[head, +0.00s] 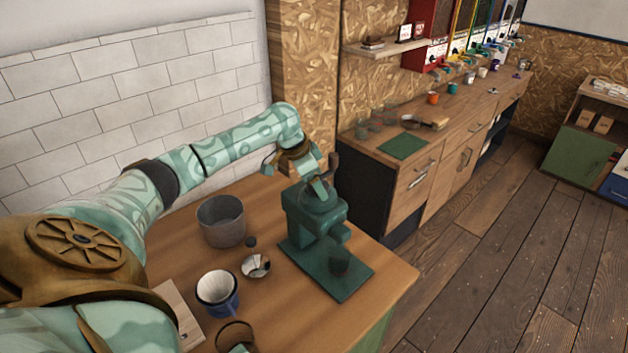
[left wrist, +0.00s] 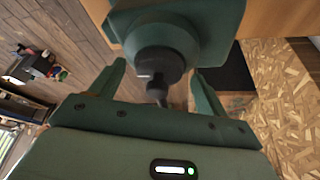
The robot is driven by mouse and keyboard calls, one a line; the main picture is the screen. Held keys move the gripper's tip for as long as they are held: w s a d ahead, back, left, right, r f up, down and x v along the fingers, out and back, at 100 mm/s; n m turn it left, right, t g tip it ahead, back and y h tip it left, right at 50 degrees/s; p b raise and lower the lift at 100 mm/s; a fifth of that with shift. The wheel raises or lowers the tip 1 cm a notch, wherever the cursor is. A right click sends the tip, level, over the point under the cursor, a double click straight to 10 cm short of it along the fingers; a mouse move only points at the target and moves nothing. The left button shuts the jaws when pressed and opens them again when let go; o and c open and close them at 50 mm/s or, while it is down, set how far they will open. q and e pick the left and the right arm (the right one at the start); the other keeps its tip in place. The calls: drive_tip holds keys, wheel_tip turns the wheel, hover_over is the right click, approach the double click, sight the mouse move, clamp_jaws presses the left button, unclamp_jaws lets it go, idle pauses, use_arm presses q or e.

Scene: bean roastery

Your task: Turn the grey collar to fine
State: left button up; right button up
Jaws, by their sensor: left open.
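In the left wrist view my left gripper (left wrist: 158,68) is open, with one finger on each side of a dark grey round part (left wrist: 160,62), which seems to be the collar. Gaps show between it and both fingers. Any marks on the collar are too small to read.
A grey metal bin (head: 221,222), a blue cup with a white filter (head: 218,289) and a small shiny bowl (head: 256,266) stand left of the grinder. The table's front right corner (head: 398,290) is clear. A long counter (head: 430,150) stands behind.

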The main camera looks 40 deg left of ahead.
use_arm(q)
drive_tip(key=c, duration=1)
drive_tip(key=shift+r+m+h+p, duration=0.3)
drive_tip(key=shift+m+p, duration=0.5)
drive_tip(key=shift+p, duration=0.45)
drive_tip(key=shift+a+m+g+h+p, duration=0.1)
drive_tip(key=shift+m+g+h+p, duration=0.2)
drive_tip(key=shift+m+p, duration=0.4)
drive_tip(key=m, duration=0.2)
drive_tip(key=shift+w+f+m+g+h+p, duration=0.2)
drive_tip(key=shift+m+g+h+p, duration=0.1)
drive_tip(key=shift+g, duration=0.1)
drive_tip(key=shift+a+f+m+g+h+b, duration=0.1)
drive_tip(key=shift+m+g+h+b, duration=0.35)
drive_tip(key=shift+m, duration=1.15)
use_arm(e)
drive_tip(key=shift+d+r, duration=0.2)
drive_tip(key=shift+r, duration=1.7)
use_arm(q)
drive_tip(key=shift+g+y, duration=0.25)
drive_tip(key=o, duration=1)
drive_tip(key=shift+w, duration=0.1)
use_arm(e)
drive_tip(key=shift+d, duration=0.1)
use_arm(q)
drive_tip(key=shift+a, duration=0.1)
